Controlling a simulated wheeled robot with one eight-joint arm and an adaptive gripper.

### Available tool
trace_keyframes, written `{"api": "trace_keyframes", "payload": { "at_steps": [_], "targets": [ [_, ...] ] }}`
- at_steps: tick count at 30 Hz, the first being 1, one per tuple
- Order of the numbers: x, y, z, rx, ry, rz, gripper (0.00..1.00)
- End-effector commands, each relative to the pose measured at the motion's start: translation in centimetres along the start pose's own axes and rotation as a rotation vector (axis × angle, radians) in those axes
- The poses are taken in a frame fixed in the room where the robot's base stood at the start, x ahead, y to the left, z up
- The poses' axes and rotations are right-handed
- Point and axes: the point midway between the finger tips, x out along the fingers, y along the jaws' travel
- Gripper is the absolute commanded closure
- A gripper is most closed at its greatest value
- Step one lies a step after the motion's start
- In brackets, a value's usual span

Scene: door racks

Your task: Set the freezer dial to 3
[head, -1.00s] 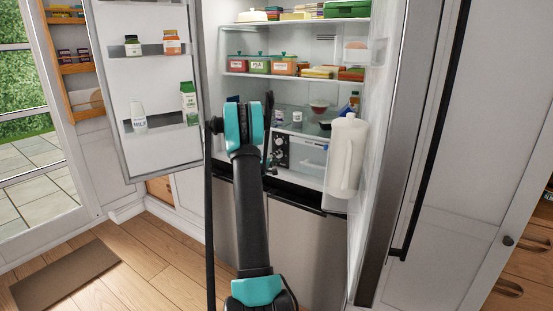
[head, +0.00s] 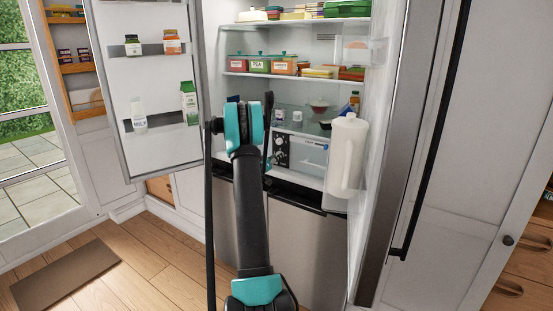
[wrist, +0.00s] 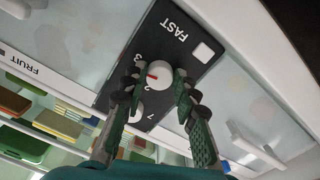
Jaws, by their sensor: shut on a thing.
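A black control panel (wrist: 184,40) in the fridge carries a round white dial (wrist: 158,71) with a red pointer mark. In the wrist view the mark is on the dial's left side, near the printed 3 and 2. My gripper (wrist: 156,76) is shut on this dial, one finger at each side. A second white knob (wrist: 136,113) on the panel is partly hidden by a finger. No freezer label is readable. In the head view the panel (head: 282,149) shows just right of my gripper (head: 268,140), whose fingertips are mostly hidden.
The fridge door (head: 150,85) stands open at left with bottles and a carton. A white jug (head: 346,157) sits in the right door rack, close to the panel. Shelves above hold several containers. A drawer marked FRUIT (wrist: 25,66) adjoins the panel.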

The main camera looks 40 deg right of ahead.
Motion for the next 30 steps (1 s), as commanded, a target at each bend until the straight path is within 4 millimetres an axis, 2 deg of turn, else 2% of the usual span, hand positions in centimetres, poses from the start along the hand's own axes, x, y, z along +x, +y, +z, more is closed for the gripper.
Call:
{"api": "trace_keyframes", "payload": {
  "at_steps": [12,29,30],
  "targets": [
    [-0.06,0.02,0.15,0.200,-0.003,0.002,1.00],
    [-0.04,0.00,0.12,0.230,-0.002,0.002,1.00],
    [-0.04,0.00,0.12,0.230,-0.002,0.002,0.69]
  ]
}}
